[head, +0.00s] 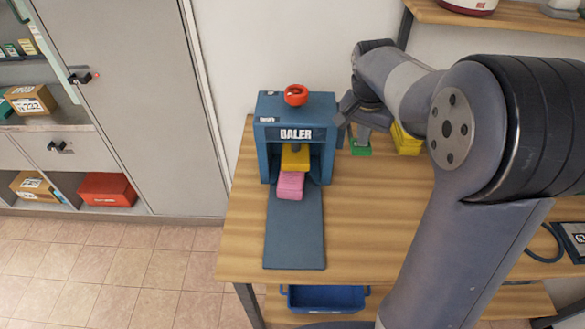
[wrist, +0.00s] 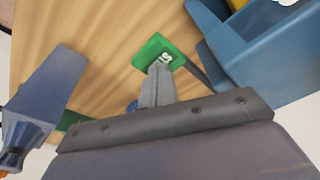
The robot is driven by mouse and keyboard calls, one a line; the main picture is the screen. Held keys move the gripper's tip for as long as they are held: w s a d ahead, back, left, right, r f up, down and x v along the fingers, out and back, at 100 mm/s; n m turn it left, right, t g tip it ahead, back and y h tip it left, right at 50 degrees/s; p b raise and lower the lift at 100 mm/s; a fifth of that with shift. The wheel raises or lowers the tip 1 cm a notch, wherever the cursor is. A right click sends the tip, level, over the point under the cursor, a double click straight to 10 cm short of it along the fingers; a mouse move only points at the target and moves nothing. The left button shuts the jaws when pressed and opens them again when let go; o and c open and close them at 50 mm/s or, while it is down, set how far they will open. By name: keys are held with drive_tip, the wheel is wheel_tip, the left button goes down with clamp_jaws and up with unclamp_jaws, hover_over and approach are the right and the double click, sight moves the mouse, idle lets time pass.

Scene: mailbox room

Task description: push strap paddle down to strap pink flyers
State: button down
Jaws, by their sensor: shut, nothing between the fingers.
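A green plate (head: 360,147) to the right of the blue baler (head: 268,150) looks like the strap paddle. In the wrist view the green plate (wrist: 150,49) bears a small white mark, and a dark bar runs beside it along the baler (wrist: 262,60). Pink flyers (head: 290,187) lie in the baler's mouth under a yellow block (head: 295,157). My gripper (head: 361,133) is shut and empty, pointing down at the green plate. In the wrist view its tips (wrist: 160,70) overlap the plate's edge; whether they touch it I cannot tell.
A red knob (head: 296,94) tops the baler, and a grey-blue tongue (head: 295,236) extends from its front. Yellow items (head: 406,140) stand right of the green plate. A blue bin (head: 326,298) sits below the wooden table (head: 242,225). The table's front left is clear.

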wheel_tip(320, 180, up, 7)
drive_tip(key=p, duration=0.5)
drive_tip(key=shift+f, duration=0.2)
